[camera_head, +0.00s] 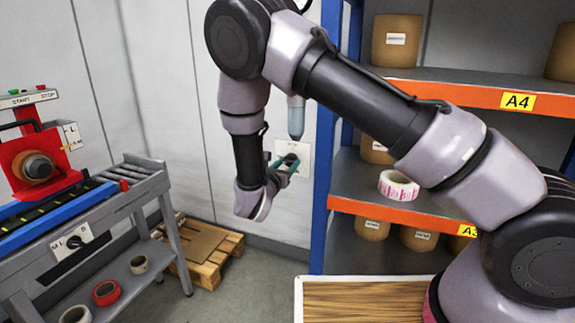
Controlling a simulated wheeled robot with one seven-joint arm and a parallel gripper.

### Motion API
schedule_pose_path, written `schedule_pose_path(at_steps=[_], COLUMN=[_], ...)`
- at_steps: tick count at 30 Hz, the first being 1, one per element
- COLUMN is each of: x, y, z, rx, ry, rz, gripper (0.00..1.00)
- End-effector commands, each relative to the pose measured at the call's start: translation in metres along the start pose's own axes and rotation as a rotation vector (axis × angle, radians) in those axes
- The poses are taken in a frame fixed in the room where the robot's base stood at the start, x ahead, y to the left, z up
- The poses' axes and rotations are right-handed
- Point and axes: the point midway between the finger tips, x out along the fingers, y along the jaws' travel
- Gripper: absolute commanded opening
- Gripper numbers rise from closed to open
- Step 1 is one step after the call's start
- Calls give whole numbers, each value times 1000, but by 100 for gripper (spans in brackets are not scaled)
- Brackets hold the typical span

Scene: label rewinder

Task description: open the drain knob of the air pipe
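The air pipe's grey-blue lower end (296,121) hangs in front of the back wall, with its upper part partly hidden by my arm. Below it, a small dark knob (290,158) sits on a white plate (303,172) on the wall. One finger shows on each side of the knob in this view. The picture is too small to tell whether the fingers touch it or are closed on it.
A blue and orange shelf (425,89) with rolls and cartons stands close to the right of the plate. The label rewinder bench (150,180) is at left, with a wooden pallet (208,273) behind it. A wood-topped surface (365,300) is in front.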

Motion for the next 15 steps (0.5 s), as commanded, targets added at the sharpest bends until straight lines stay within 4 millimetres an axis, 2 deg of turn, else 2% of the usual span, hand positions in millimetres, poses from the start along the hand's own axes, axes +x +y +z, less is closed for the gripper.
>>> schedule_pose_path(at_steps=[8,15], x=[0,-1], y=[0,0], z=[0,-1], rx=[35,167], ry=[0,0], rz=[1,1], gripper=[0,0])
